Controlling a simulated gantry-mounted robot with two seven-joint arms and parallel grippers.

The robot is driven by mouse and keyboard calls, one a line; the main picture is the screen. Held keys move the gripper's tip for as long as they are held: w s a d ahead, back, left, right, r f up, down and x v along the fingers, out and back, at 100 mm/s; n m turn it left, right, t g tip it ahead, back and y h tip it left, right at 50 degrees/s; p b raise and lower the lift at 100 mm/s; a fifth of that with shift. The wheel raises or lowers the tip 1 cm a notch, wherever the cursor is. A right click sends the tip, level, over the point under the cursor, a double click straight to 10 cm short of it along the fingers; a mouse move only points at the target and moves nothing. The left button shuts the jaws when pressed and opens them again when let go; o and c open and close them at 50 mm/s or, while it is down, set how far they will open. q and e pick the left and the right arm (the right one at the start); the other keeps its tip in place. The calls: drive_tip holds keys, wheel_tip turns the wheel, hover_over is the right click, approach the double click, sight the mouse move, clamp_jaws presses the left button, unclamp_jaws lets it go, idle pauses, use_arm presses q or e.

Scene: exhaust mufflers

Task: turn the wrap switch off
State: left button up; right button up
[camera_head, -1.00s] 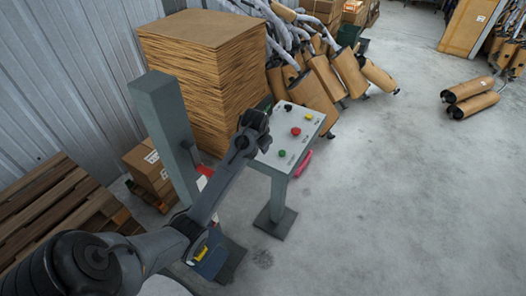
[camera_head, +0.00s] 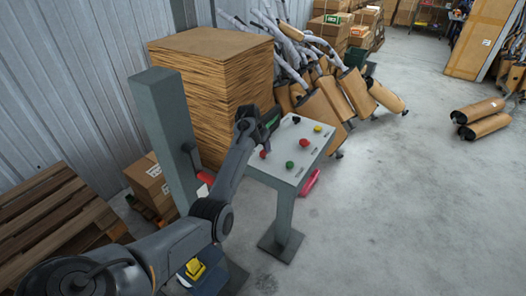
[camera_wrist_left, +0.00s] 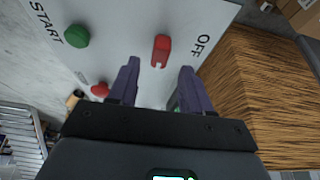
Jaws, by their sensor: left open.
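The control panel (camera_head: 310,140) is a pale sloped box on a grey post. A red elongated switch knob (camera_wrist_left: 161,51) sits beside the word OFF in the left wrist view; it also shows as a small red spot in the head view (camera_head: 263,154). My left gripper (camera_wrist_left: 160,69) is open and empty, with one finger on each side of the knob in the picture. I cannot tell whether the fingers touch it. In the head view my left gripper (camera_head: 266,124) is over the panel's left edge. My right gripper is not in view.
The panel also carries a green START button (camera_wrist_left: 77,36), a red button (camera_wrist_left: 100,89), a yellow button (camera_head: 318,128) and a black knob (camera_head: 296,119). A cardboard stack (camera_head: 210,80) stands behind. Mufflers (camera_head: 345,90) lie beyond.

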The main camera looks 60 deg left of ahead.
sight(263, 151)
use_arm(q)
drive_tip(key=shift+x, duration=2)
clamp_jaws()
